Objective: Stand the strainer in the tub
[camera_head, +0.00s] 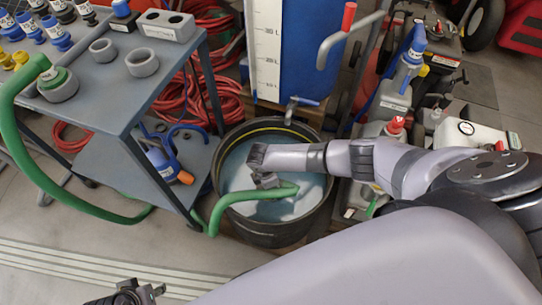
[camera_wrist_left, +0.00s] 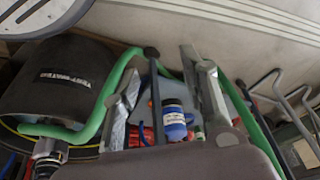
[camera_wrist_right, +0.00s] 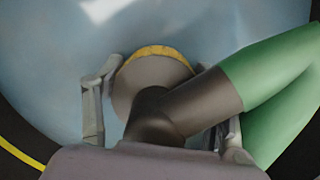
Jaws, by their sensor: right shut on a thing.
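The black tub (camera_head: 226,212) holds pale blue water and stands on the floor right of the cart. My right gripper (camera_head: 268,182) is inside the tub's opening. In the right wrist view, its fingers (camera_wrist_right: 165,125) are on either side of the strainer's (camera_wrist_right: 150,75) dark neck. The strainer has a grey flared end with a yellow edge. It appears tilted, and I cannot tell whether it touches the tub floor. The green hose (camera_head: 250,197) runs from the neck over the tub's rim. My left gripper (camera_head: 138,292) is open and empty at the bottom of the head view.
A grey cart (camera_head: 95,100) with rings and coloured fittings stands left, with the hose looped over it. A white scale board (camera_head: 268,55) and a blue drum (camera_head: 310,50) stand behind the tub. Machines and bottles crowd the right. The floor at front left is clear.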

